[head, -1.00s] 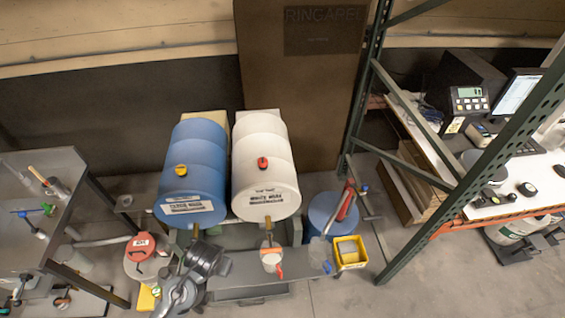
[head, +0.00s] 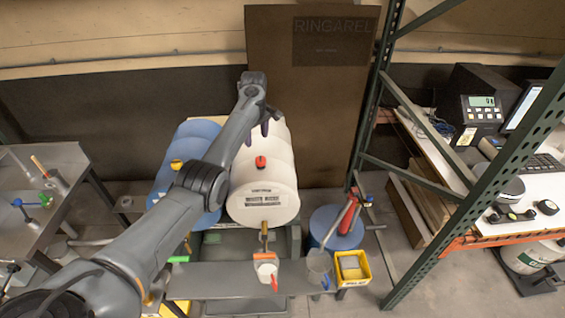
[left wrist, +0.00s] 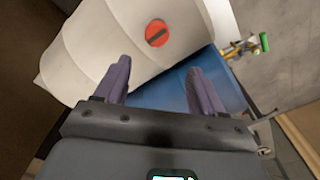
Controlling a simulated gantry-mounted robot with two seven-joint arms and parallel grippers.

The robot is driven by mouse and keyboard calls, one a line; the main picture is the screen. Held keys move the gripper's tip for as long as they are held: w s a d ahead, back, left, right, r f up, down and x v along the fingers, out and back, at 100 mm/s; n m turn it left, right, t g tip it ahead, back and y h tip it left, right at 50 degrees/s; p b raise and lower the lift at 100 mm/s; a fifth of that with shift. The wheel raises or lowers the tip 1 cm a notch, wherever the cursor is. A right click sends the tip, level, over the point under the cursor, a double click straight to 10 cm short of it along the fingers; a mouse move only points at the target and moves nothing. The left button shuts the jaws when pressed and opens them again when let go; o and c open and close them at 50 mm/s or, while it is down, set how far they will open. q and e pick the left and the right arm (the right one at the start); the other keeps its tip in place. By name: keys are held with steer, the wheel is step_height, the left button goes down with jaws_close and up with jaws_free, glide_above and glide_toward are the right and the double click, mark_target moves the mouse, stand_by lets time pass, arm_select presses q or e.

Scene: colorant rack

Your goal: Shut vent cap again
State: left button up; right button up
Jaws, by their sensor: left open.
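The white drum (head: 264,186) lies on its side next to the blue drum (head: 200,131). A red vent cap (head: 260,161) sits on top of the white drum; in the left wrist view the red cap (left wrist: 157,33) is round with a dark bar across it. A yellow cap (head: 176,164) sits on the blue drum. My left gripper (head: 257,134) is open and empty over the white drum, behind the red cap in the head view. In the left wrist view its purple fingers (left wrist: 158,80) are spread apart, with the cap beyond their tips.
My left arm hides much of the blue drum. A yellow bin (head: 352,268) and a blue barrel (head: 337,228) are to the right, beside a green rack post (head: 450,195).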

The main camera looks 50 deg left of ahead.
mark_target(260, 159)
arm_select(q)
steer(key=shift+n, duration=0.3)
steer(key=f, duration=0.8)
steer(key=shift+w+d+f, duration=0.2)
steer(key=shift+w+f, duration=0.15)
steer(key=shift+f, duration=0.7)
steer(key=c, duration=1.1)
steer(key=shift+o, duration=0.2)
